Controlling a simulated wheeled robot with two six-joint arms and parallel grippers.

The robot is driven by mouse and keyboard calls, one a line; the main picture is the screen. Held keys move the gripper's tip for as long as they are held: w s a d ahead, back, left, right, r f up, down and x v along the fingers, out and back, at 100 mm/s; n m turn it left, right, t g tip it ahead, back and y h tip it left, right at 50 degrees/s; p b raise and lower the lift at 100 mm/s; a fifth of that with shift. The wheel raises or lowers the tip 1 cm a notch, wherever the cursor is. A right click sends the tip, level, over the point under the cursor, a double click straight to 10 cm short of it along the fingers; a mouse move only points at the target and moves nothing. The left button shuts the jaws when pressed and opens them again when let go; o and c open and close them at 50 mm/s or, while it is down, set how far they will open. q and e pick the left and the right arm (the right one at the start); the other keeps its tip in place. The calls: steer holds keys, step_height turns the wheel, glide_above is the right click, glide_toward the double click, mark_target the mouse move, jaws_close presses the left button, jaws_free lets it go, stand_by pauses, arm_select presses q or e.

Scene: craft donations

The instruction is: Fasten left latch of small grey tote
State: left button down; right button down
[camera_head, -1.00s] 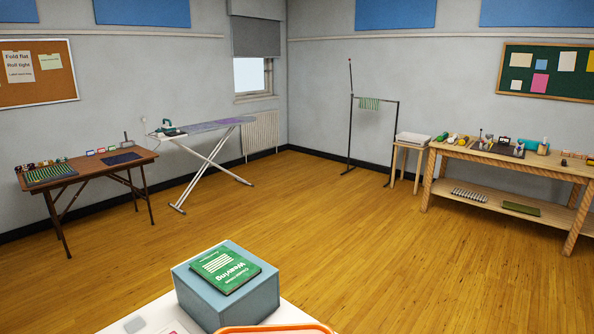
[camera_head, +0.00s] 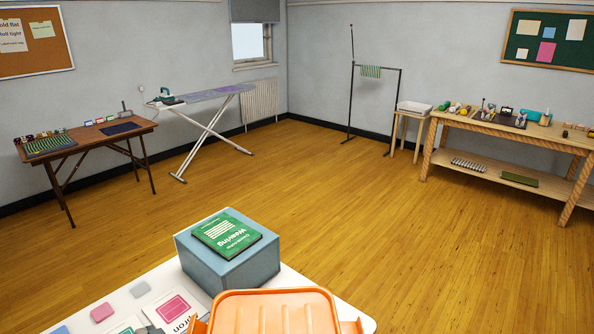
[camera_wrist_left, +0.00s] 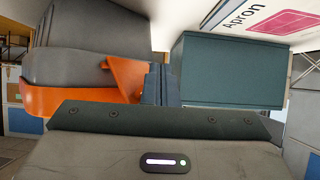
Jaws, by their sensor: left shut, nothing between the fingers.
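The small grey tote (camera_wrist_left: 75,55) fills the left of the left wrist view, which sees the scene upside down. Its orange lid (camera_head: 275,312) is at the bottom edge of the head view, and the lid's rim (camera_wrist_left: 65,103) shows in the wrist view. An orange latch flap (camera_wrist_left: 125,77) slants out from the tote's wall. My left gripper (camera_wrist_left: 160,85) is shut and empty, right beside this flap; I cannot tell whether they touch. The head view cuts off the tote's lower body. My right gripper is not in view.
A blue-grey box (camera_head: 228,265) with a green book (camera_head: 227,232) on it stands close behind the tote on the white table (camera_head: 215,300). A pink-marked Apron card (camera_head: 172,308) lies left of them. The wooden floor beyond is clear.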

arm_select(q)
steer(key=shift+d+r, duration=0.15)
steer(key=shift+d, duration=0.05)
stand_by(0.3)
steer(key=shift+d+r, duration=0.1)
steer(key=shift+d, duration=0.05)
stand_by(0.3)
steer(key=a+r+b, duration=0.1)
steer(key=a+r, duration=0.2)
steer(key=a, duration=0.4)
steer(key=shift+s, duration=0.2)
stand_by(0.4)
